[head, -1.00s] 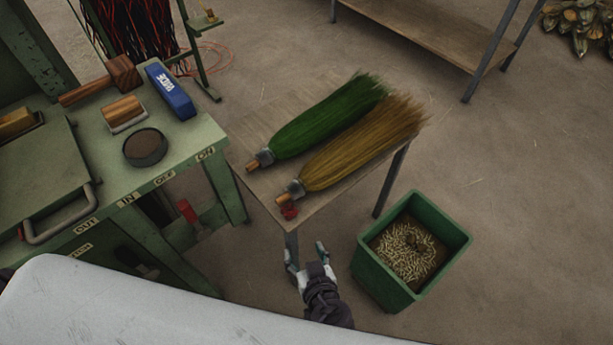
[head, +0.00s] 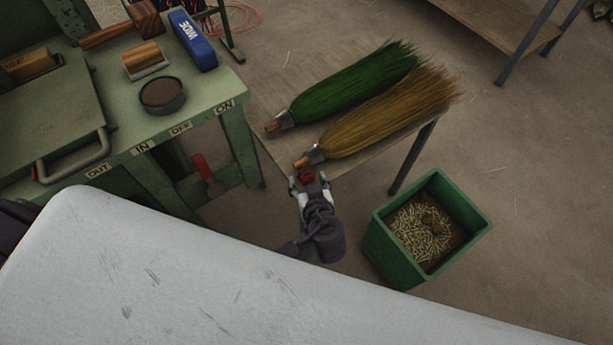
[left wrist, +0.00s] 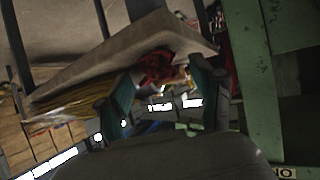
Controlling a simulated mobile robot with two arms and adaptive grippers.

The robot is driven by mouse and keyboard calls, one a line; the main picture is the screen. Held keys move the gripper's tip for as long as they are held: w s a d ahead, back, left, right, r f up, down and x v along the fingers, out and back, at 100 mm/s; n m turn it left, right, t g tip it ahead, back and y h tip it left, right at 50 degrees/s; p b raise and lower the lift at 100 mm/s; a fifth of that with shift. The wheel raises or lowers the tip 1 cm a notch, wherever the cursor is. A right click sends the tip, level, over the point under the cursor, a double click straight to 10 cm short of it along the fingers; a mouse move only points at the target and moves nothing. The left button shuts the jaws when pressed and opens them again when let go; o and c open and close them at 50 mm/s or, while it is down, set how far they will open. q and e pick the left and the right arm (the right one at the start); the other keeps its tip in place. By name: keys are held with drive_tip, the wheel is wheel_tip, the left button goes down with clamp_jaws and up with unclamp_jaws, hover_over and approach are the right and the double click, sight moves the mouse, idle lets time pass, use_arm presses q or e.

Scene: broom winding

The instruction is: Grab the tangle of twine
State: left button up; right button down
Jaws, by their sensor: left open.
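The tangle of twine (head: 306,174) is a small red bundle at the near corner of the small wooden table (head: 277,151), beside the handle of the yellow broom. In the left wrist view the red tangle (left wrist: 157,66) shows at the table edge, between my two fingers. My left gripper (head: 308,183) is open, with its fingertips at the tangle, one on each side. I cannot tell whether they touch it. My right gripper is not in view.
A green broom (head: 350,88) and a yellow broom (head: 385,118) lie on the small table. A green bin (head: 392,262) with clippings stands to the right. A green machine bench (head: 215,97) with a blue block (head: 193,40) is at the left.

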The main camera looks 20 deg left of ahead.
use_arm(q)
drive_tip(key=shift+x, duration=0.85)
drive_tip(key=shift+c, duration=0.4)
drive_tip(key=c, duration=0.8)
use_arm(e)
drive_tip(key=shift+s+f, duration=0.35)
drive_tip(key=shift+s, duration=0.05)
use_arm(q)
drive_tip(key=shift+r, duration=0.1)
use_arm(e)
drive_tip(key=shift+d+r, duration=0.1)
